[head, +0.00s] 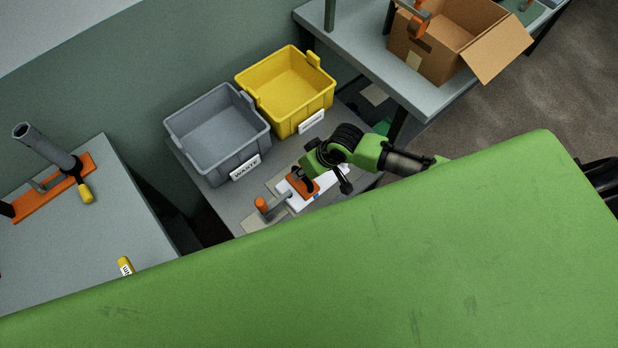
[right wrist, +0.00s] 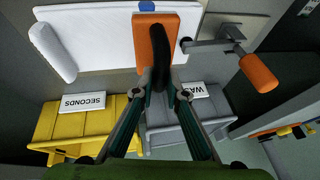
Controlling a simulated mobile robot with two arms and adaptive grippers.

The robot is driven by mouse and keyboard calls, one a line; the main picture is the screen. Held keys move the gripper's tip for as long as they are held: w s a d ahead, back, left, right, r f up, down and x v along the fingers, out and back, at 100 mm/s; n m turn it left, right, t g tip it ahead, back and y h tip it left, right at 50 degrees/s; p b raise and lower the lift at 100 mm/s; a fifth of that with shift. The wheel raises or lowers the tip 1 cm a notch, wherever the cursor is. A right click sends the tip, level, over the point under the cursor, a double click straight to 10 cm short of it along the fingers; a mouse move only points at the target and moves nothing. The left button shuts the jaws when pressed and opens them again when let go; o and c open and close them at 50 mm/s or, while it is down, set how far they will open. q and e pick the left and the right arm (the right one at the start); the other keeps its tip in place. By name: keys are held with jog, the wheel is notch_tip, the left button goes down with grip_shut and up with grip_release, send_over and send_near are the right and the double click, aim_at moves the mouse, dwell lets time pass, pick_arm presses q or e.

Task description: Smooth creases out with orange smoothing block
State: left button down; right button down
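The orange smoothing block (right wrist: 152,38) has a curved black handle (right wrist: 160,74). It lies over the white fabric (right wrist: 100,38), which has a rolled edge (right wrist: 52,52) and a small blue mark (right wrist: 146,6). My right gripper (right wrist: 160,90) has a finger on each side of the handle and appears shut on it. In the head view the block (head: 300,188) sits at the left part of the white fabric (head: 325,186), with my right gripper (head: 307,172) over it. Whether the block presses on the fabric cannot be told. Creases are too small to see. My left gripper is out of view.
A clamp with an orange handle (head: 262,205) stands close left of the block. Behind are the grey WASTE bin (head: 215,130) and the yellow bin (head: 290,85), labelled SECONDS in the wrist view. A carton (head: 425,58) stands on another table. My green body hides the foreground.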

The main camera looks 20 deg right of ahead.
jog(key=shift+w+r+p, duration=0.1)
jog(key=shift+r+p, duration=1.45)
jog(key=shift+p, duration=0.05)
jog(key=shift+r, duration=1.05)
